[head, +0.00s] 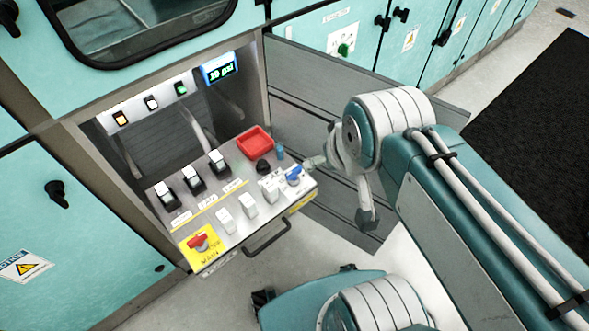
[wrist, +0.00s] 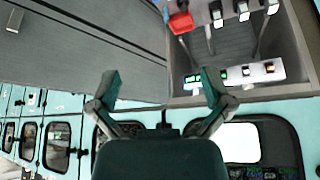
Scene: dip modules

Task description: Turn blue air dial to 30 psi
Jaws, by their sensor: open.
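The blue air dial (head: 294,176) sits at the right end of the tilted control panel (head: 232,222). The display (head: 220,69) above the panel appears to read 10 psi. My gripper (head: 312,163) is just right of the dial and slightly above it in the head view, partly hidden by my own arm; I cannot tell whether it touches the dial. In the wrist view my gripper (wrist: 160,88) has its two fingers wide apart with nothing between them. The dial is not clearly visible there.
The panel carries a red tray (head: 255,142), a black knob (head: 263,166), several white switches and a red knob on a yellow plate (head: 198,243). A handle (head: 268,238) juts from its front edge. A dark mat (head: 535,135) lies on the floor at right.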

